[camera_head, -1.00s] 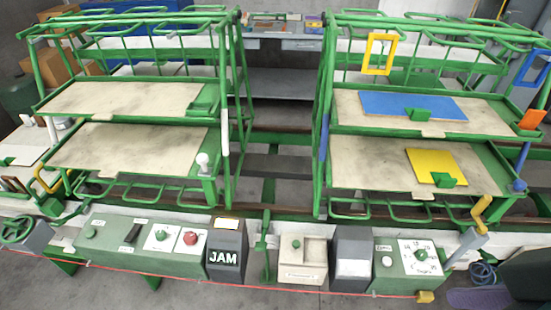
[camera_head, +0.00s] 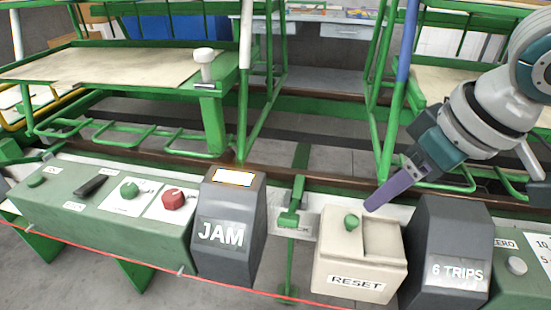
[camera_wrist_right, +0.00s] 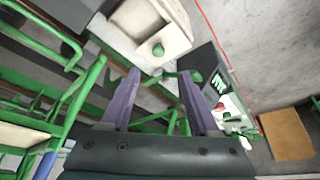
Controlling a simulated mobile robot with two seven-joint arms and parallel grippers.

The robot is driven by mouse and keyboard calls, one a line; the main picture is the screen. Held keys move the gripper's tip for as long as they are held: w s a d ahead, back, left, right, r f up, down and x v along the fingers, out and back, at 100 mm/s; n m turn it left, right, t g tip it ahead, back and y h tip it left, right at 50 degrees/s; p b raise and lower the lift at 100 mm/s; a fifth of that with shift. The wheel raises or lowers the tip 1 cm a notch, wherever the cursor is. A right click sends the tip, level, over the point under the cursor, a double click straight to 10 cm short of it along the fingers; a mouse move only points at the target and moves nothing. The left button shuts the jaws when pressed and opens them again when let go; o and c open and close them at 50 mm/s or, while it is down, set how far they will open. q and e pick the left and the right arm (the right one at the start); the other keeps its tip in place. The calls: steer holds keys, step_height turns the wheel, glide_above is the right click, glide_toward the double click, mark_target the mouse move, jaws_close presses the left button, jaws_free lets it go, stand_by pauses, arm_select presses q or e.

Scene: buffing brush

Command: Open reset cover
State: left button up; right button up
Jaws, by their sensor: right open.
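The reset box (camera_head: 345,281) is cream, with a RESET label on its front, and stands between the JAM box and the 6 TRIPS box. Its cover (camera_head: 383,238) lies on top, and a green knob (camera_head: 351,221) shows at the left of the top. My right gripper (camera_head: 372,206) reaches in from the right, with its purple fingers just above the back of the box. In the right wrist view the two fingers (camera_wrist_right: 160,100) are apart and nothing is between them; the green knob (camera_wrist_right: 158,49) is beyond them. My left gripper is not in view.
The grey JAM box (camera_head: 222,255) stands left of the reset box and the grey 6 TRIPS box (camera_head: 455,245) right of it. A green lever (camera_head: 290,218) rises between JAM and reset. A green control panel (camera_head: 120,225) is at left. Green racks stand behind.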

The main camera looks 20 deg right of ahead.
mark_target(353, 220)
steer(key=b+x, duration=0.3)
steer(key=x, duration=0.7)
steer(key=shift+w+d+f, duration=0.15)
steer(key=shift+f, duration=0.05)
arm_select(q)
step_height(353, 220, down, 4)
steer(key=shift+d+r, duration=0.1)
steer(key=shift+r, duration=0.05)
arm_select(e)
steer(key=shift+c, duration=0.4)
steer(key=c, duration=0.9)
jaws_close()
